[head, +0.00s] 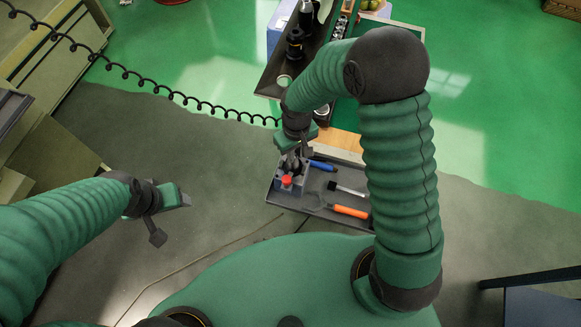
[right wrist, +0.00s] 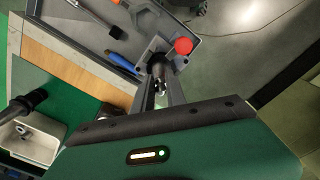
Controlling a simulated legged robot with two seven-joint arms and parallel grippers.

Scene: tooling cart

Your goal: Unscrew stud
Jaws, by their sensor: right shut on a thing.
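A grey block (head: 291,181) with a red knob (head: 286,181) stands in the left part of a grey tray; the red knob (right wrist: 183,46) also shows in the right wrist view. My right gripper (head: 293,160) is at the block, pointing down from above. In the right wrist view its fingers (right wrist: 161,88) are shut on a dark, partly shiny stud (right wrist: 158,70) beside the red knob. The fingers partly hide the stud, and I cannot tell how deep it sits in the block. My left gripper (head: 170,216) is at the left over the floor, open and empty.
A dark shelf (head: 275,75) with several items lies behind. A coiled black cable (head: 180,97) crosses the upper left.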

